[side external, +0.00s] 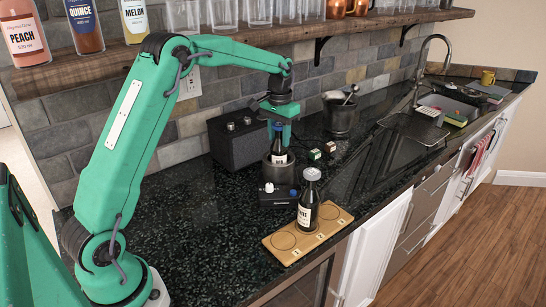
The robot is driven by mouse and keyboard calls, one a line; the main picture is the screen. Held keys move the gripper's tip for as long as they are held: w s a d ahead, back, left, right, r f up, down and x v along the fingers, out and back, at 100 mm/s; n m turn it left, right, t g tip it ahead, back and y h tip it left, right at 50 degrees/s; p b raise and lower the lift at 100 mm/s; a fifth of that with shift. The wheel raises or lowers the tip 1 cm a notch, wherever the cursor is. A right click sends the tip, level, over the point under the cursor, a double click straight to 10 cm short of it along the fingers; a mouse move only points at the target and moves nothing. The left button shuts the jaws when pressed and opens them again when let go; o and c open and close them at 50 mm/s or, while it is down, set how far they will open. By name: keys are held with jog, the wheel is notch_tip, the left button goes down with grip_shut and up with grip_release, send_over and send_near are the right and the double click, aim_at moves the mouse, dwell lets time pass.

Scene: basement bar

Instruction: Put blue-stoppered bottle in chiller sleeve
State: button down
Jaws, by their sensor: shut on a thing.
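My gripper (279,127) points down over the back of the counter and is shut on the top of a dark bottle (278,146). A second dark bottle (308,203) with a pale grey stopper stands upright on the wooden board (285,251), apart from my gripper.
A black box with knobs (276,198) sits just in front of the sleeve, and a dark speaker-like box (235,145) behind it. Small blocks (314,154) and a dark bucket (341,117) are to the right. A bottle shelf (240,43) runs above. The counter's left front is clear.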

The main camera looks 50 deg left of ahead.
jog(key=shift+f, duration=1.25)
jog(key=c, duration=0.9)
grip_release()
notch_tip(320, 180, up, 12)
jog(key=shift+r, duration=0.25)
